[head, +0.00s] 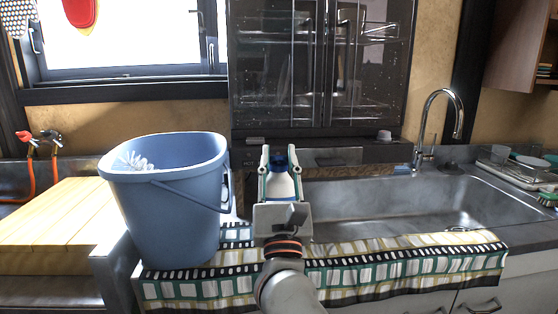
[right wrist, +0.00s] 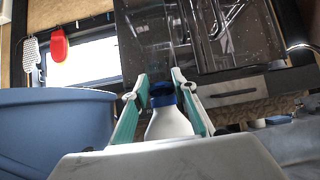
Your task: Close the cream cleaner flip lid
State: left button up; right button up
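The cream cleaner is a white bottle (head: 280,187) with a blue cap (head: 279,161), upright behind my right gripper, at the left end of the sink. In the right wrist view, its white shoulder (right wrist: 168,124) and blue cap (right wrist: 164,99) show between the fingers. My right gripper (head: 279,152) is open, one finger on each side of the cap, with narrow gaps; contact is not clear. The cap's top looks dark, and the flip lid's angle cannot be made out. The bottle's lower part is hidden by my gripper. My left gripper is not in view.
A blue bucket (head: 170,215) with a white brush stands close to the left of the bottle. A patterned cloth (head: 400,268) covers the counter's front edge. The sink (head: 400,208) and faucet (head: 437,125) are to the right. A dark glass cabinet (head: 320,65) stands behind.

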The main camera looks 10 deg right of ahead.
jog(key=o, duration=0.4)
jog(key=v, duration=1.2)
